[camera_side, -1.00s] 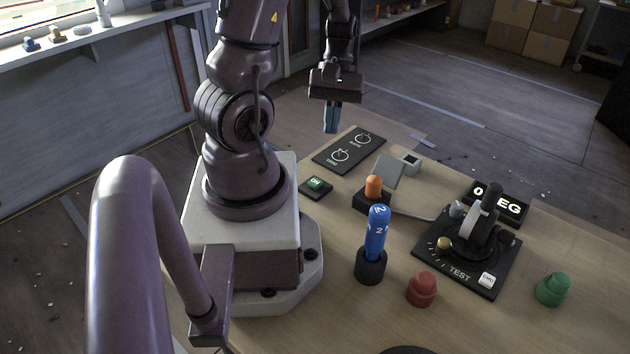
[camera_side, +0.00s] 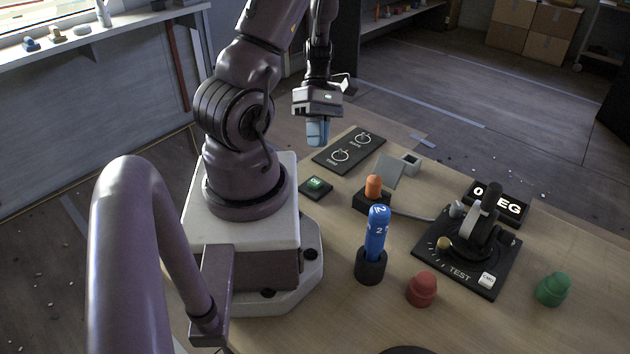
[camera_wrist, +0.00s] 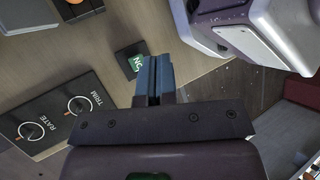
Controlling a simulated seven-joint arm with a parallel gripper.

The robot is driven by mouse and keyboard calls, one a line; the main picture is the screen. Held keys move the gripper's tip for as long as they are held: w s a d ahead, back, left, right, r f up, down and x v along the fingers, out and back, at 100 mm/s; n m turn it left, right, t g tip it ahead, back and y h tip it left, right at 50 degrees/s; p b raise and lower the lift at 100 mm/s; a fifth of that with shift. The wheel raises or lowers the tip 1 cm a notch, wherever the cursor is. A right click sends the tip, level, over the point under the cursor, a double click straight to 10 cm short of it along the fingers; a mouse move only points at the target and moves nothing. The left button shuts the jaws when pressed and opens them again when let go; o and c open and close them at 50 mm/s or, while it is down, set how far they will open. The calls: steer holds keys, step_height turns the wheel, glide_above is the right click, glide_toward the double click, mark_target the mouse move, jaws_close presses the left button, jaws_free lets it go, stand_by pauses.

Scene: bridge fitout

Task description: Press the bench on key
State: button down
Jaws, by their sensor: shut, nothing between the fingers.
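The bench on key is a small green key (camera_side: 316,183) marked ON, set in a black square base on the bench beside my white base. In the wrist view the green key (camera_wrist: 136,62) lies just beyond and left of my fingertips, partly hidden by them. My gripper (camera_side: 318,143) is shut and empty, its blue fingers pointing down. It is above the bench, higher than the key and apart from it. The shut fingers also show in the wrist view (camera_wrist: 154,75).
A black panel with RATE and TRIM dials (camera_side: 349,150) lies behind the key. To the right stand an orange knob (camera_side: 373,186), a blue marked handle (camera_side: 377,232) in a black holder, a red knob (camera_side: 422,288), a TEST lever panel (camera_side: 466,250) and a green knob (camera_side: 552,289).

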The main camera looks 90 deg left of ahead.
mark_target(318, 182)
steer(key=shift+f, duration=4)
steer(key=shift+f, duration=0.15)
steer(key=shift+f, duration=0.25)
steer(key=shift+f, duration=0.45)
steer(key=shift+r, duration=0.9)
steer(key=shift+r, duration=2.5)
